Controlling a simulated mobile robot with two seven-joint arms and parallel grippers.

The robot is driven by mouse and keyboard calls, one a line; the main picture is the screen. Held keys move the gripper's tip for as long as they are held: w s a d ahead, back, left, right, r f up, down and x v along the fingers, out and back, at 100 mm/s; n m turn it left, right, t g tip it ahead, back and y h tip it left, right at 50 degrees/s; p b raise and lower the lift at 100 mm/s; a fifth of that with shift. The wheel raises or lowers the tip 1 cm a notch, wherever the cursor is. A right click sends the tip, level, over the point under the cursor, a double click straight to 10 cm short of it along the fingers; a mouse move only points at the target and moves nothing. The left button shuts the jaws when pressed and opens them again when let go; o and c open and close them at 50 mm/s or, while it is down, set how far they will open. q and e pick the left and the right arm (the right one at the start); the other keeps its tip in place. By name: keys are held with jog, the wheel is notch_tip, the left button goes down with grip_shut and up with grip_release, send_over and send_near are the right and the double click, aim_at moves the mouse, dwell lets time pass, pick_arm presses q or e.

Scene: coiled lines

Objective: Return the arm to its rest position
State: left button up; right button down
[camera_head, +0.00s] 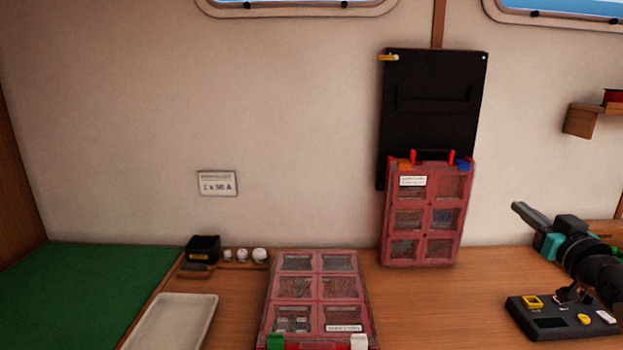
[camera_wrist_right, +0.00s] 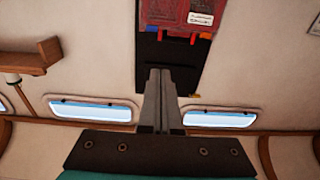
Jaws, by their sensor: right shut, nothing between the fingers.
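My right gripper (camera_head: 517,207) is at the right side of the head view, its dark fingers pointing up and to the left. In the right wrist view its two grey fingers (camera_wrist_right: 158,75) lie together, shut and empty. They touch nothing that I can make out. In the head view the gripper appears to the right of the upright red case. My left gripper is not in view.
A red compartment case (camera_head: 424,212) stands before a black wall panel (camera_head: 430,100). Another red case (camera_head: 318,290) lies on the wooden counter (camera_head: 420,310). A black box with yellow buttons (camera_head: 550,322) sits below my right arm. A pale tray (camera_head: 170,322) and green mat (camera_head: 70,290) are left.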

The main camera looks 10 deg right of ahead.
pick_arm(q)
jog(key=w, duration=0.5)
pick_arm(e)
jog(key=s+a+f+n+g+y, duration=0.15)
jog(key=s+a+f+g, duration=0.25)
jog(key=a+f, duration=0.65)
jog(key=s+a+f+n+g+y, duration=0.15)
jog(key=s+a+f+g, duration=0.4)
jog(key=f, duration=0.75)
jog(key=s+a+f+g+h, duration=0.1)
jog(key=s+a+f+g, duration=0.25)
jog(key=s+a, duration=0.55)
jog(key=s+a+f+g, duration=0.2)
jog(key=s+a+f, duration=0.25)
jog(key=s, duration=0.75)
notch_tip(320, 180, down, 24)
jog(key=s+g+b, duration=0.1)
jog(key=s+b, duration=0.1)
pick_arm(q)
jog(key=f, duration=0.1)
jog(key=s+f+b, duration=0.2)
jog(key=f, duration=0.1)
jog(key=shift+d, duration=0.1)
pick_arm(e)
jog(key=s+d+f+g, duration=0.1)
jog(key=s+d+f, duration=0.2)
jog(key=s+f, duration=1.2)
jog(key=shift+f+g, duration=0.25)
jog(key=shift+g, duration=0.05)
